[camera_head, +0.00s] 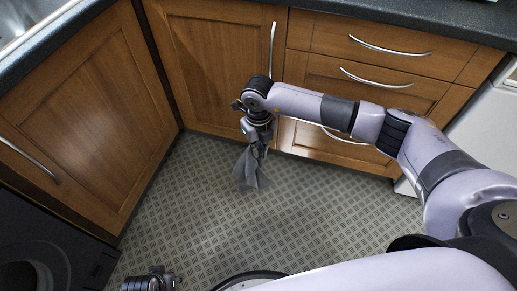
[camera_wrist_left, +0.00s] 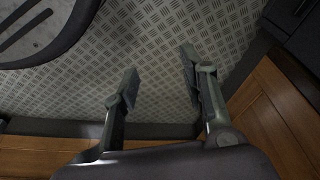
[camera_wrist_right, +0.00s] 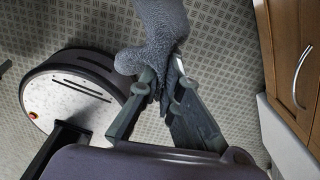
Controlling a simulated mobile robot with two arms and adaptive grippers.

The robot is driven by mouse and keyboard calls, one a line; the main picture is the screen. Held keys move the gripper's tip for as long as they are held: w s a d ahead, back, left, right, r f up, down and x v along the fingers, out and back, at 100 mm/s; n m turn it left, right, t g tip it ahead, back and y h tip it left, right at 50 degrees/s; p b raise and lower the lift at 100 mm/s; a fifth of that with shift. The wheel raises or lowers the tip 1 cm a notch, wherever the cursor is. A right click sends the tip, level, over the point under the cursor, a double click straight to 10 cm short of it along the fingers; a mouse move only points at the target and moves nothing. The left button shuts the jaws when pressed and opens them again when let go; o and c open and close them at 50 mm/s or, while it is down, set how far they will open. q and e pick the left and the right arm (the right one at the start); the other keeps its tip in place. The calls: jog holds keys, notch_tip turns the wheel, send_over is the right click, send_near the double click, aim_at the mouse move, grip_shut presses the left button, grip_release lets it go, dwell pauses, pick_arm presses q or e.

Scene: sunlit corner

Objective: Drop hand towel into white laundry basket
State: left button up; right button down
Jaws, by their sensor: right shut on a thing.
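A grey hand towel (camera_head: 250,172) hangs below my right gripper (camera_head: 258,146), above the patterned floor in front of the cabinets. In the right wrist view the fuzzy towel (camera_wrist_right: 162,32) is pinched between the fingertips of the right gripper (camera_wrist_right: 164,82), its cloth bulging up and to the left. My left gripper (camera_wrist_left: 158,76) is open and empty in the left wrist view, with bare floor between its fingers. Only a part of the left arm's end shows at the bottom of the head view. No white laundry basket shows in any view.
Wooden cabinets (camera_head: 75,110) and drawers (camera_head: 375,65) under a dark worktop (camera_head: 430,18) form a corner. A white appliance (camera_head: 490,125) stands at the right and a black one (camera_head: 45,245) at lower left. The floor (camera_head: 190,215) between is clear.

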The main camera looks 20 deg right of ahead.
pick_arm(q)
jog(key=s+a+f+g+p, duration=0.1)
jog(key=s+f+p, duration=0.4)
jog(key=s+f, duration=0.7)
notch_tip(320, 180, down, 2)
jog(key=shift+s+a+f, duration=0.2)
jog(key=shift+s+a, duration=0.15)
jog(key=shift+s, duration=0.05)
pick_arm(e)
notch_tip(320, 180, up, 8)
jog(key=shift+f, duration=0.15)
pick_arm(q)
jog(key=shift+w, duration=0.3)
